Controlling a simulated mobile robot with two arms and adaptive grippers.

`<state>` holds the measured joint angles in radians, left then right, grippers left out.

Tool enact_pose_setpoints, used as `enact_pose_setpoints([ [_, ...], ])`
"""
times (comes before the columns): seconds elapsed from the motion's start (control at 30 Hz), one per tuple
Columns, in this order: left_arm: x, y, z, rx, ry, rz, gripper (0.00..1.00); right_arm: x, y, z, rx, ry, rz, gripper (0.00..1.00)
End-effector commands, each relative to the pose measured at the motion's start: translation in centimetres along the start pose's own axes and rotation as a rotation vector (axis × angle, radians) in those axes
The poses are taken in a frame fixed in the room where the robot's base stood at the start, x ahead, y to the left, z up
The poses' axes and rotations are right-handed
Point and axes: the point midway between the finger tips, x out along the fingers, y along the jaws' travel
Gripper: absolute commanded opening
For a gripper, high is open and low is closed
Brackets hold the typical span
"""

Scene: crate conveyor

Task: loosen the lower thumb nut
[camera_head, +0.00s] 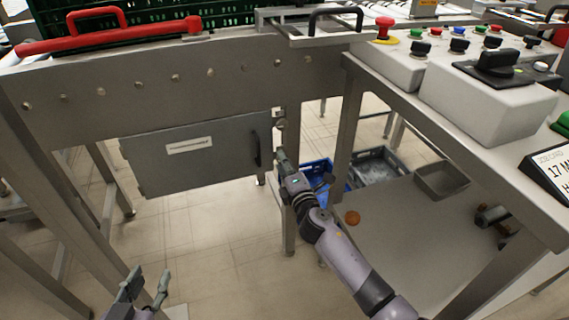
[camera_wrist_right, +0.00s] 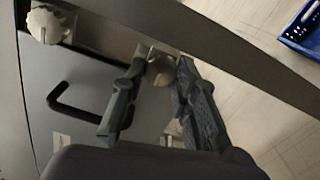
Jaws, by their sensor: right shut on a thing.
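The grey hinged panel (camera_head: 210,150) hangs under the conveyor frame, with a black handle (camera_head: 255,148) at its right edge. The upper thumb nut (camera_head: 280,124) shows beside the panel; a pale scalloped knob (camera_wrist_right: 48,25) is at the top left of the right wrist view. My right gripper (camera_head: 281,157) is at the lower thumb nut, hiding it in the head view. In the wrist view the fingers (camera_wrist_right: 168,62) are shut on the lower thumb nut (camera_wrist_right: 160,70), which is partly hidden. My left gripper (camera_head: 147,283) is open and empty, low at the left.
The panel's black handle (camera_wrist_right: 68,107) is close to my right gripper. A frame leg (camera_head: 345,135) stands to its right. Blue (camera_head: 318,172) and grey (camera_head: 375,165) crates lie behind. The control desk (camera_head: 480,95) is at the right. The floor below the panel is mostly clear.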

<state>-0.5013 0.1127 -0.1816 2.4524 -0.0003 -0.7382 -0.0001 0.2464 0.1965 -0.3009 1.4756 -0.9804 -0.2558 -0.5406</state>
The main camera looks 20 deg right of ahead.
Motion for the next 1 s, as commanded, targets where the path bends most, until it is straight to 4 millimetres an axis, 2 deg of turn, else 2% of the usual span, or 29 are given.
enact_pose_setpoints([
  [0.3, 0.00, -0.02, 0.05, 0.000, -0.002, 0.000, 0.36, -0.04, -0.12, -0.14, 0.000, 0.003, -0.002, 0.00],
  [0.33, 0.00, -0.02, 0.05, 0.000, -0.002, 0.000, 0.36, -0.04, -0.12, -0.14, 0.001, 0.003, -0.002, 0.30],
  [0.6, -0.01, -0.02, 0.05, 0.000, -0.002, -0.001, 0.36, -0.02, -0.06, -0.07, 0.001, 0.001, -0.001, 0.48],
  [0.87, -0.05, -0.04, 0.11, 0.000, -0.004, 0.000, 0.36, -0.02, -0.02, -0.02, 0.001, 0.001, 0.000, 0.48],
  [1.0, -0.06, -0.05, 0.14, 0.001, -0.005, 0.000, 0.36, -0.69, -0.09, -0.03, 0.000, 0.001, -0.001, 0.48],
])
